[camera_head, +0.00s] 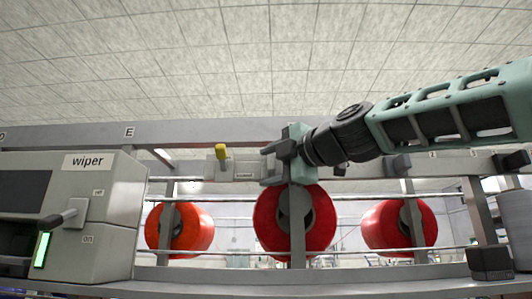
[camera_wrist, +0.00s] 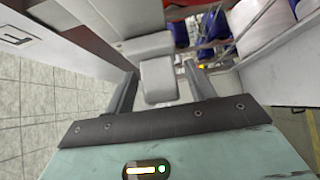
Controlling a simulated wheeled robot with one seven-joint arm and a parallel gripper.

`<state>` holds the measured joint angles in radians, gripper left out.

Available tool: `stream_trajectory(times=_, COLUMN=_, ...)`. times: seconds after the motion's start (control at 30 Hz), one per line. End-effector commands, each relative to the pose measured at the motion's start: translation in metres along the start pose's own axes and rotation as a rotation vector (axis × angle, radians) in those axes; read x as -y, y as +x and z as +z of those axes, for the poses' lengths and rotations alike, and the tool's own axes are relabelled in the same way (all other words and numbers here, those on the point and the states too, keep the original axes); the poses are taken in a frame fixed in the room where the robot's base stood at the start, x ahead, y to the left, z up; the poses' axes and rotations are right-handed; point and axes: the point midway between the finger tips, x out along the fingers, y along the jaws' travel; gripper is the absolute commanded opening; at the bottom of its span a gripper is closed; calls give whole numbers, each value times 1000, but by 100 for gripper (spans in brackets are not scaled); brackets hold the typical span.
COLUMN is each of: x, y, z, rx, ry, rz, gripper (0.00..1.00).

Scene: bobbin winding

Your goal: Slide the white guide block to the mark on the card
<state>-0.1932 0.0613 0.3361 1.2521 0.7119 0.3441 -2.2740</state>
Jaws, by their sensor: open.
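In the wrist view a pale stepped block (camera_wrist: 158,82) stands between the two open fingers of my gripper (camera_wrist: 161,88), with a gap on both sides. I cannot tell whether these are the same part. I cannot make out a card or its mark for certain.
A grey box labelled "wiper" (camera_head: 112,209) with a lever and a green light stands at left. Red spools (camera_head: 318,217) and an orange-red one (camera_head: 193,226) hang below the rail between metal posts. A grey cylinder (camera_head: 517,225) is at far right.

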Motion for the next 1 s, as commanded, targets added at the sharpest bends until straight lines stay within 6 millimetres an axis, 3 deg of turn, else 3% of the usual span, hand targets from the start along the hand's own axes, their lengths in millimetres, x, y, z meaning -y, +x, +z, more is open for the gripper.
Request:
stream_trajectory(times=0.2, x=0, y=14, z=0, rx=0, ry=1, rz=-1, gripper=55)
stream_trajectory(times=0.47, x=1, y=15, z=0, rx=0, ry=0, rz=0, gripper=55)
stream_trajectory(times=0.5, x=1, y=15, z=0, rx=0, ry=0, rz=0, gripper=52)
stream_trajectory(times=0.67, x=2, y=15, z=0, rx=-1, ry=1, rz=-3, gripper=7)
stream_trajectory(times=0.7, x=2, y=15, z=0, rx=-1, ry=1, rz=-3, gripper=4)
stream_trajectory(times=1.0, x=11, y=4, z=14, rx=-2, ry=2, rz=-2, gripper=4)
